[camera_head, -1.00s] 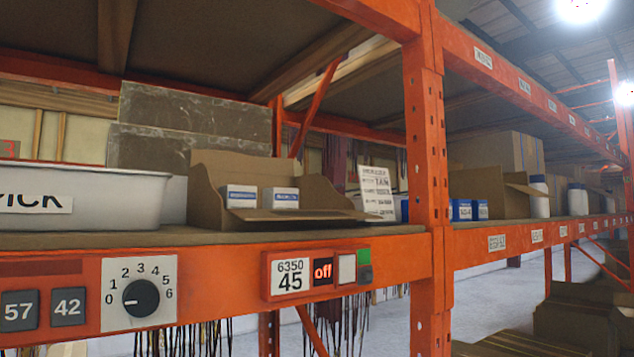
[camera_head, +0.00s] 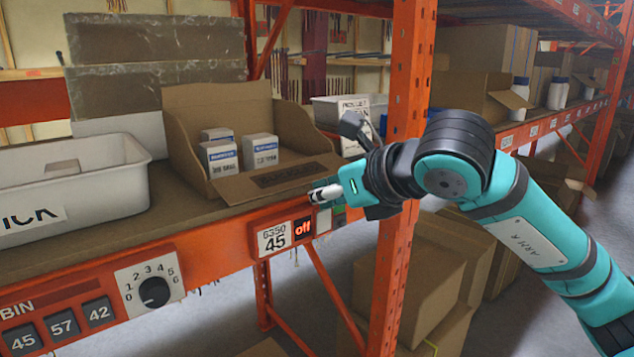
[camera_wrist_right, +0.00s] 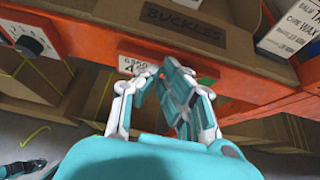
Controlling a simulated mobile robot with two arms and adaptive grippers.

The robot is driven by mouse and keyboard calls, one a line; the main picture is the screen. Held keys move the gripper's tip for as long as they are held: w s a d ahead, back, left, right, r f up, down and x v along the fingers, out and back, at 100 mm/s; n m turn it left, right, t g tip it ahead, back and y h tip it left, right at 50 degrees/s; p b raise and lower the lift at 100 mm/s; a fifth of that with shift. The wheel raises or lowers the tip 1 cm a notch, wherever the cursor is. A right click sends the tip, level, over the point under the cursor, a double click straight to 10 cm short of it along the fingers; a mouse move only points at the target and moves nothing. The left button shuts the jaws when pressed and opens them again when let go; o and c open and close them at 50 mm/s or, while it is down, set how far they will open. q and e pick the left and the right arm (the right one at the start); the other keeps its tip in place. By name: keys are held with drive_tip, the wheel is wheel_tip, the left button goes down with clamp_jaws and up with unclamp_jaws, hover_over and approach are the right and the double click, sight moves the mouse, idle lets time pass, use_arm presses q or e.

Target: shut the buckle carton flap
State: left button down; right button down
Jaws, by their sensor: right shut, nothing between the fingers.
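The brown buckle carton (camera_head: 222,105) stands open on the shelf with a few small white-and-blue boxes (camera_head: 262,151) inside. Its front flap (camera_head: 265,186) is folded down and outward towards the shelf edge. The flap's BUCKLES label (camera_wrist_right: 183,22) reads clearly in the right wrist view. My right gripper (camera_head: 322,193) is shut and empty, just in front of the flap's right end. In the wrist view the gripper (camera_wrist_right: 152,78) is below the flap, by the orange beam. I cannot tell whether it touches the flap. My left gripper is not in view.
A white bin (camera_head: 105,195) stands left of the carton. A white printed carton (camera_head: 354,118) and a grey bin (camera_head: 325,112) stand to its right. The orange upright (camera_head: 408,75) is close beside my right arm. The beam (camera_head: 215,262) carries a dial and 45 display.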

sight(291, 174)
drive_tip(key=p+x, duration=0.2)
drive_tip(key=x, duration=0.5)
drive_tip(key=shift+a+r+p, duration=0.1)
drive_tip(key=shift+p, duration=0.3)
drive_tip(key=shift+w+a+f, duration=0.25)
drive_tip(key=shift+w+f, duration=0.1)
drive_tip(key=shift+w, duration=0.05)
drive_tip(key=shift+r, duration=0.1)
